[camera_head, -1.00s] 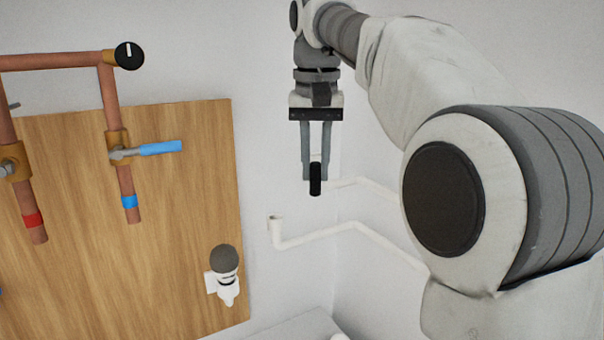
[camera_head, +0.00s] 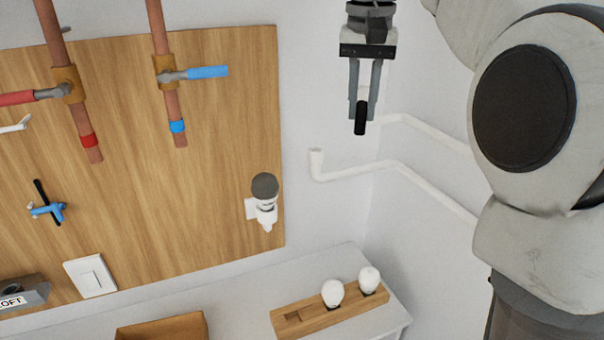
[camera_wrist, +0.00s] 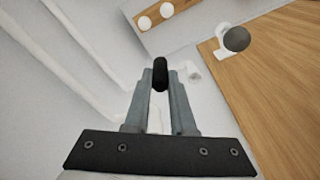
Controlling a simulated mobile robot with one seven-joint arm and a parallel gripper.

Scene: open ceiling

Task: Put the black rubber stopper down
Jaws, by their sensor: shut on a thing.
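The black rubber stopper (camera_head: 361,118) is a small dark cylinder held between the fingertips of my gripper (camera_head: 364,104). In the head view it hangs in the air at the upper right, to the right of the wooden board and in front of the white wall pipes. In the wrist view the stopper (camera_wrist: 160,74) stands out between the two grey fingertips (camera_wrist: 160,86), which are shut on it. Part of the stopper is hidden by the fingers.
A wooden board (camera_head: 220,130) carries copper pipes with valves and a grey-topped white fitting (camera_head: 264,200). An open white pipe end (camera_head: 316,160) is below left of my gripper.

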